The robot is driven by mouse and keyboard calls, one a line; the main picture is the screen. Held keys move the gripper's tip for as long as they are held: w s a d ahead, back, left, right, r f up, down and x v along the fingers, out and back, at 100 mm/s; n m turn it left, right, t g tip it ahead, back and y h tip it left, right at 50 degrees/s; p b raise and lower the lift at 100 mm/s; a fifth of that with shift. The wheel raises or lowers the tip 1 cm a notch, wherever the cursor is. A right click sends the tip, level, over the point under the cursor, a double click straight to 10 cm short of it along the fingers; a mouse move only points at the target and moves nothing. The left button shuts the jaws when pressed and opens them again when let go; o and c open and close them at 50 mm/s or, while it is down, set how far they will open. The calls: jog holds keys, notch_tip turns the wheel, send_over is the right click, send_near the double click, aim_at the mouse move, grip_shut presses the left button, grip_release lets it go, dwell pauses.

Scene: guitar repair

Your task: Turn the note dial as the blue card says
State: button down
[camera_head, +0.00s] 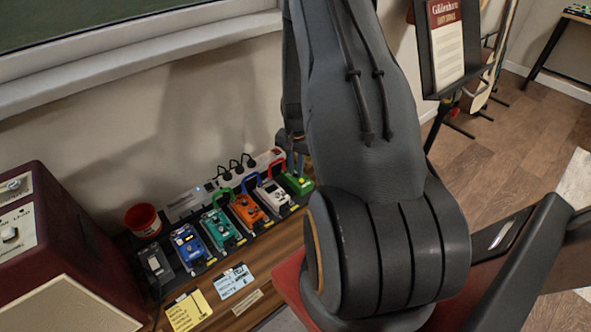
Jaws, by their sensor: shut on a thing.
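The blue card (234,281) lies flat at the front of the wooden table. It has several lines of dark writing, too small to read. A row of pedals stands behind it: blue (189,246), teal (221,229), orange (247,210), white (274,196) and green (298,184) at the right end. My gripper (295,160) is low at the green pedal, mostly hidden behind my arm. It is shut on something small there. I cannot make out which part it holds, and I cannot tell which knob is the note dial.
A yellow card (188,311) lies left of the blue card. A dark red amplifier (60,250) and a red cup (143,220) stand at the left. A white power strip (240,170) with plugs runs behind the pedals. A music stand (447,45) is at the upper right.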

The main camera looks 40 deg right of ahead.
aim_at(296, 172)
jog(key=shift+m+b, duration=0.3)
jog(key=shift+m, duration=0.8)
jog(key=c, duration=1.9)
grip_release()
jog(key=shift+c, duration=0.2)
jog(key=shift+r+b, duration=0.6)
jog(key=shift+r, duration=3.3)
